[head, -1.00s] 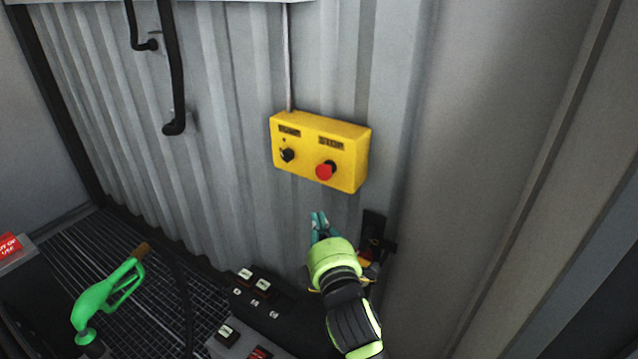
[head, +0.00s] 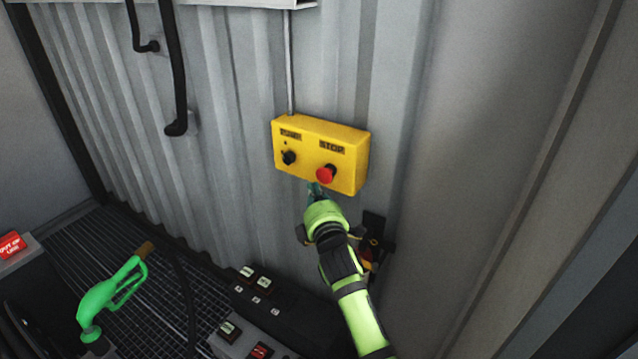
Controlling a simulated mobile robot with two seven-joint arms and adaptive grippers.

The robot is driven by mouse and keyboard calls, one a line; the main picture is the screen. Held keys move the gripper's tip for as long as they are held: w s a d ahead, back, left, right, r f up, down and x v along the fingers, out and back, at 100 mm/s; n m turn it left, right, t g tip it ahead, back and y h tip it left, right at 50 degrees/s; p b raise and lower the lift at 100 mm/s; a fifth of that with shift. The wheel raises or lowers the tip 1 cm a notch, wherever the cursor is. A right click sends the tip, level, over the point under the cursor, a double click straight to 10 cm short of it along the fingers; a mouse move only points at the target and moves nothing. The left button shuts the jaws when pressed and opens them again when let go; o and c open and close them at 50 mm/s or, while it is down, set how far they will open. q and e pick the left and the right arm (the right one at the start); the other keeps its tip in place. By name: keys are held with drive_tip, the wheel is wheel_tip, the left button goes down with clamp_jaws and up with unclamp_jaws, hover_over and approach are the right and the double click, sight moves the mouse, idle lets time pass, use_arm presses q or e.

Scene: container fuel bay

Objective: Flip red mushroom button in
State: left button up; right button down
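The red mushroom button (head: 326,175) sticks out from the lower right of the yellow control box (head: 350,179) on the corrugated wall, under a STOP label. A black knob (head: 289,158) sits to its left on the same box. My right gripper (head: 315,190) is just below the red button, its teal fingertips by the box's lower edge. I cannot tell whether the fingertips touch the box. The fingers are small and partly hidden by the wrist, so their opening is unclear. My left gripper is not in view.
A green fuel nozzle (head: 108,293) stands at the lower left. A dark unit with several switches (head: 262,300) is below the box. A black latch-like fitting (head: 374,225) is on the wall right of my wrist. Black hoses (head: 173,70) hang at the upper left.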

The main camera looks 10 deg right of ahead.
sight(324, 177)
drive_tip(key=shift+w+d, duration=0.7)
drive_tip(key=shift+d, duration=0.05)
drive_tip(key=shift+w+d, duration=0.6)
drive_tip(key=shift+d+r, duration=0.15)
drive_tip(key=shift+d, duration=0.05)
drive_tip(key=shift+r, duration=0.15)
